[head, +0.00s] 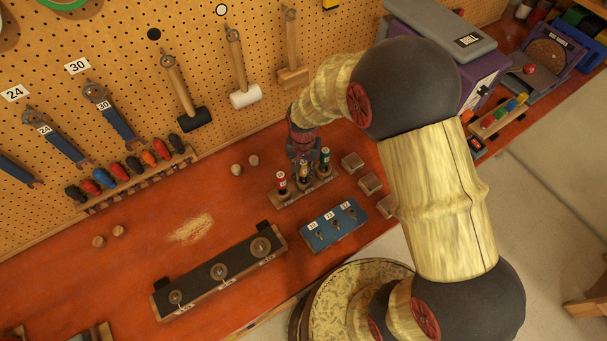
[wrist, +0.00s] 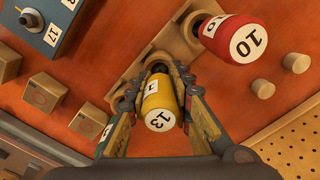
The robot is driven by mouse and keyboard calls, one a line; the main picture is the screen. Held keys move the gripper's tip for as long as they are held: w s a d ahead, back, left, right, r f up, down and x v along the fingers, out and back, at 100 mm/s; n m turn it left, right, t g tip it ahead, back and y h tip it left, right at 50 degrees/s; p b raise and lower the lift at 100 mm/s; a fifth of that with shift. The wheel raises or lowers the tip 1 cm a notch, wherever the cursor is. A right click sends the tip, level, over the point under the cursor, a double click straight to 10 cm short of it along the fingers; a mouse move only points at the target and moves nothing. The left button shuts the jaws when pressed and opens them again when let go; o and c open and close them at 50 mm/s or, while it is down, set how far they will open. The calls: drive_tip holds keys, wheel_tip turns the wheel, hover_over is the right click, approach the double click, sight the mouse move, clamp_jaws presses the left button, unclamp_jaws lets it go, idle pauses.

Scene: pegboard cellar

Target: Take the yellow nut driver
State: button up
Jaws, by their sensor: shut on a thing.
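The yellow nut driver (wrist: 160,97), marked 13 on its end cap, stands between the two fingers of my gripper (wrist: 160,110) in the wrist view. The fingers are shut on its handle from both sides. In the head view the yellow nut driver (head: 304,171) shows below my gripper (head: 302,158), in the middle of a small wooden rack (head: 287,198). Its lower end looks to be at the rack; I cannot tell whether it is seated or slightly raised. The red nut driver (head: 282,182), marked 10 in the wrist view (wrist: 236,38), stands left of it. The green nut driver (head: 325,160) stands right.
A blue board (head: 335,232) with small keys lies in front of the rack. Wooden blocks (head: 352,162) sit to its right and round wooden knobs (head: 237,169) to its left. A long dark gauge board (head: 220,273) lies front left. The tool pegboard (head: 130,60) rises behind.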

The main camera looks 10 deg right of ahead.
sight(303, 162)
clamp_jaws()
drive_tip(key=shift+r, duration=0.55)
wheel_tip(303, 162, up, 2)
drive_tip(key=shift+r, duration=0.15)
drive_tip(key=s+a+r, duration=0.5)
drive_tip(key=s+r, duration=0.4)
drive_tip(key=s, duration=0.4)
drive_tip(key=shift+r, duration=0.35)
drive_tip(key=shift+a, duration=0.1)
drive_tip(key=shift+o, duration=2.1)
unclamp_jaws()
clamp_jaws()
